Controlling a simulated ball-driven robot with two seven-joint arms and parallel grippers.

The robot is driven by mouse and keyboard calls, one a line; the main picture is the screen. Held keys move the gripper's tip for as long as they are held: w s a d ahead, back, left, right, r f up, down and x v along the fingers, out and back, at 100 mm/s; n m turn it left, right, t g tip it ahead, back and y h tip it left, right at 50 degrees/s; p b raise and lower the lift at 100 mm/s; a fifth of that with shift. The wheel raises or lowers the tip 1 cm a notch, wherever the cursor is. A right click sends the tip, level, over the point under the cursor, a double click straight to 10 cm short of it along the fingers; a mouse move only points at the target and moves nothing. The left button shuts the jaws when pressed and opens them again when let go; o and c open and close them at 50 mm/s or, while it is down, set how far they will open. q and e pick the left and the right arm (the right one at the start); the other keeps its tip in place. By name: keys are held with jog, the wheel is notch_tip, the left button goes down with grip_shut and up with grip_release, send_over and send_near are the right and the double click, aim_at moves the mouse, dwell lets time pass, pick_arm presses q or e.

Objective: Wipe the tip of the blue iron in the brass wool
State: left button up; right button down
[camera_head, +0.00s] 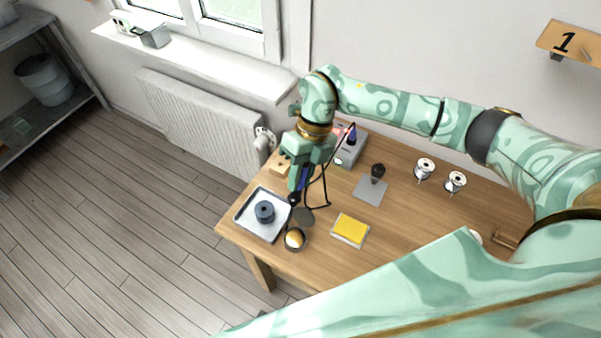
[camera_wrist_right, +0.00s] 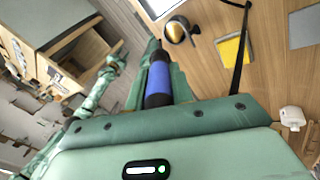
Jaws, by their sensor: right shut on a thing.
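My right gripper (camera_head: 299,172) is shut on the blue iron (camera_head: 304,178), above the table's left part. In the right wrist view the blue handle (camera_wrist_right: 158,80) lies between the green fingers, its front end pointing away from the palm. The brass wool (camera_head: 295,238) is a gold mass in a small round dark cup near the table's front left edge. It also shows in the right wrist view (camera_wrist_right: 176,33), ahead and to the right of the iron. The iron appears apart from the wool; its fine tip is hard to make out. My left gripper is not in view.
A tray (camera_head: 243,222) with a dark spool (camera_head: 264,211) lies left of the cup; a yellow sponge (camera_head: 351,229) lies right. A dark disc (camera_head: 304,216) is behind the cup. A black cord (camera_head: 328,190) loops beside the gripper. The grey station (camera_head: 350,151) stands behind.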

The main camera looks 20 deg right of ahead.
aim_at(295, 198)
dwell(0.4)
jog(key=shift+s+a+f+t+h+p, duration=0.4)
jog(key=shift+s+a+p, duration=0.15)
jog(key=shift+a+p, duration=0.15)
jog(key=shift+s+a+f+t+h+p, duration=0.3)
jog(key=shift+s+a+f+h+p, duration=0.15)
jog(key=shift+f, duration=0.2)
jog(key=shift+f+b, duration=0.35)
jog(key=shift+f, duration=0.25)
dwell(0.8)
dwell(0.8)
